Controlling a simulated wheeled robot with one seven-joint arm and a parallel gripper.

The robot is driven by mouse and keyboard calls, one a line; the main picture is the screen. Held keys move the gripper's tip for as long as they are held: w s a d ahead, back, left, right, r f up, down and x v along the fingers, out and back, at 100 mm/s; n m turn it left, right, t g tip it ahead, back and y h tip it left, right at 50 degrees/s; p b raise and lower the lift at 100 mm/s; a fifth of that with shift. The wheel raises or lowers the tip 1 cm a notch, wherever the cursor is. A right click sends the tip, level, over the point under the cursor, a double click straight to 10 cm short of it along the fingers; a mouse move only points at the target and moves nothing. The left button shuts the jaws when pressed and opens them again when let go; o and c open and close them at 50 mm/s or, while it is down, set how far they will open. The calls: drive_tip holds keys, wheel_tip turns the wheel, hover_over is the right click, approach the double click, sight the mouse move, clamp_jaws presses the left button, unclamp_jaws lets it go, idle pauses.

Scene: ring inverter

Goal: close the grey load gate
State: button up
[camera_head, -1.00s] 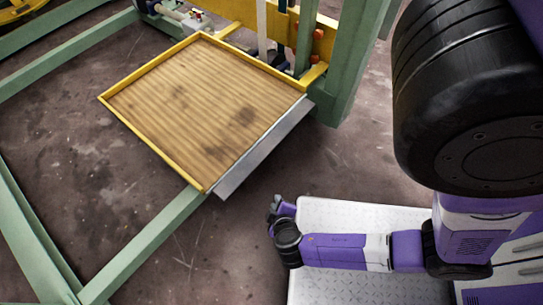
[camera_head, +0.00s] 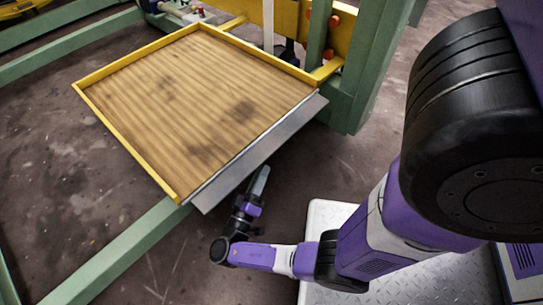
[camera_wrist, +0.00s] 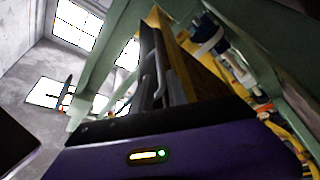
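The grey load gate (camera_head: 258,152) is a long flat metal flap on the near right edge of the wooden-floored platform (camera_head: 200,95). It hangs outward and slopes down from that edge. My gripper (camera_head: 261,180) is low beside the gate's outer side, pointing up towards its lower edge. I cannot tell whether they touch. In the wrist view, dark bars rise beyond my purple wrist housing, with the yellow platform edge (camera_wrist: 190,68) behind them. The finger gap is not clear, and I see nothing held.
A green post (camera_head: 362,75) stands at the gate's far end. A green floor beam (camera_head: 120,255) runs under the platform's near corner. A yellow rim borders the platform's other sides. The concrete floor left of my arm is open.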

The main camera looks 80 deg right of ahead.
sight(271, 153)
drive_tip(key=x, duration=0.7)
drive_tip(key=shift+d+r+b, duration=0.1)
drive_tip(key=shift+d+b, duration=0.1)
drive_tip(key=shift+b, duration=0.15)
clamp_jaws()
